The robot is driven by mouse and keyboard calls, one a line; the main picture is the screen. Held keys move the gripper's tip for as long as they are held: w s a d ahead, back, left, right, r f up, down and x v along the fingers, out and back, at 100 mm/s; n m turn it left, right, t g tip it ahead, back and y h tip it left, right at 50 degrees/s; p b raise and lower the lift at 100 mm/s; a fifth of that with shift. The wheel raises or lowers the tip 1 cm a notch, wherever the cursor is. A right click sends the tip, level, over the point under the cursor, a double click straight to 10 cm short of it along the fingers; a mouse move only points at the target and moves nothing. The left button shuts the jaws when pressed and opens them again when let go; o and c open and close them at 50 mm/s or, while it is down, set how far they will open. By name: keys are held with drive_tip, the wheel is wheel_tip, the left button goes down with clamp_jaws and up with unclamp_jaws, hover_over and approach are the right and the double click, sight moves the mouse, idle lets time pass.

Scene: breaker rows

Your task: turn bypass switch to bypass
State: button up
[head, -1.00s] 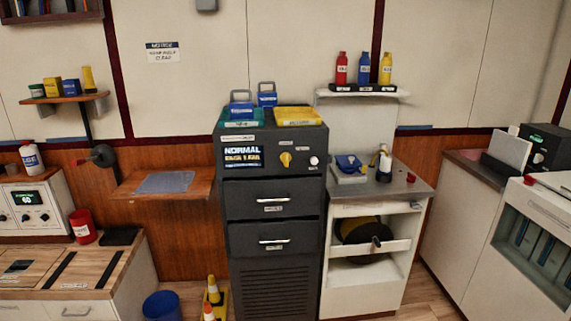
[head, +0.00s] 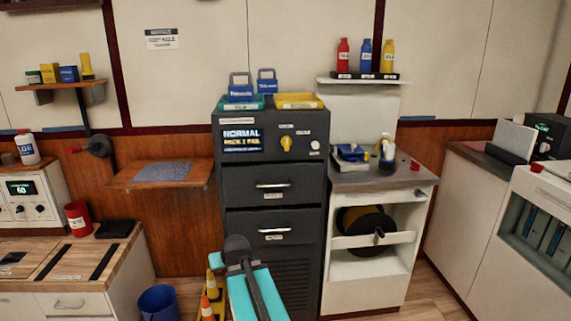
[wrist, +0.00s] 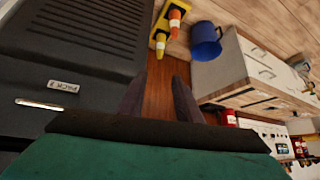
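A yellow rotary knob (head: 286,144) sits on the upper front panel of a dark grey cabinet (head: 270,184). Its handle looks roughly upright; the labels around it are too small to read. Left of it a lit display (head: 241,140) reads NORMAL on its top line. A small white round control (head: 315,146) is right of the knob. My teal arm rises at the bottom of the head view, in front of the cabinet's lower part and well below the knob. In the wrist view my gripper (wrist: 157,84) has its two dark fingers apart, with nothing between them. The knob is not in that view.
Teal and yellow trays (head: 299,101) with blue padlock-like items stand on the cabinet. A white bench (head: 372,184) adjoins it on the right. A wooden shelf (head: 130,178), a blue bucket (head: 159,302) and traffic cones (head: 209,306) are to the left.

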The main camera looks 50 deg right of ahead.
drive_tip(key=d+r+m+t+h+b, duration=0.1)
drive_tip(key=d+r+t+h+b, duration=0.15)
drive_tip(key=d+r, duration=0.6)
drive_tip(key=m+t+h+b, duration=0.2)
drive_tip(key=t+h+b, duration=0.2)
drive_tip(key=h+b, duration=0.35)
approach(289, 144)
drive_tip(key=s+a+r+y, duration=0.1)
drive_tip(key=s+a+r, duration=0.2)
drive_tip(key=s, duration=0.1)
drive_tip(key=shift+w+a, duration=0.15)
drive_tip(key=shift+w, duration=0.1)
drive_tip(key=shift+w+d+r+p, duration=0.1)
drive_tip(key=shift+w+d+p, duration=0.1)
drive_tip(key=shift+p, duration=0.3)
drive_tip(key=p+x, duration=0.5)
drive_tip(key=p, duration=0.2)
drive_tip(key=shift+w+d+p, duration=0.1)
drive_tip(key=shift+w+p, duration=0.1)
drive_tip(key=shift+p, duration=0.15)
drive_tip(key=w+p, duration=0.1)
drive_tip(key=p, duration=0.4)
drive_tip(key=shift+w+d, duration=0.1)
drive_tip(key=shift+d, duration=0.3)
